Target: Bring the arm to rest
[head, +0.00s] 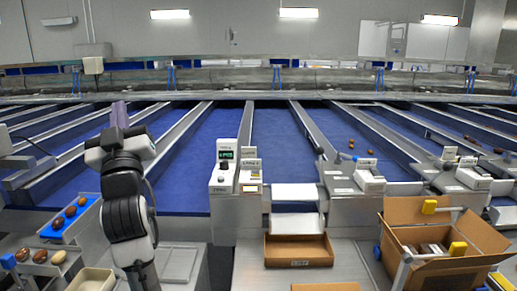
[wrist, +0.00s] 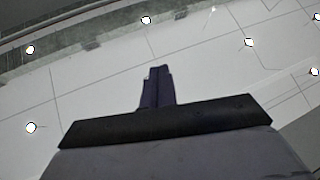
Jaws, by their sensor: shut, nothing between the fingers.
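My gripper (head: 119,115) stands raised at the left in the head view, its fingers pointing up above the blue lanes. In the wrist view, my gripper (wrist: 157,86) shows its two dark fingers together, with nothing between them. Behind them that view shows the ceiling and its lights. My arm rises from the counter at the lower left, and nothing touches the gripper.
A blue-edged tray (head: 50,233) with several dates stands left of my arm, beside a cream bin (head: 93,280). A scale display (head: 225,155) stands mid-counter, with a shallow cardboard box (head: 299,262) before it. An open carton (head: 400,212) is at right. Blue lanes (head: 275,150) lie behind.

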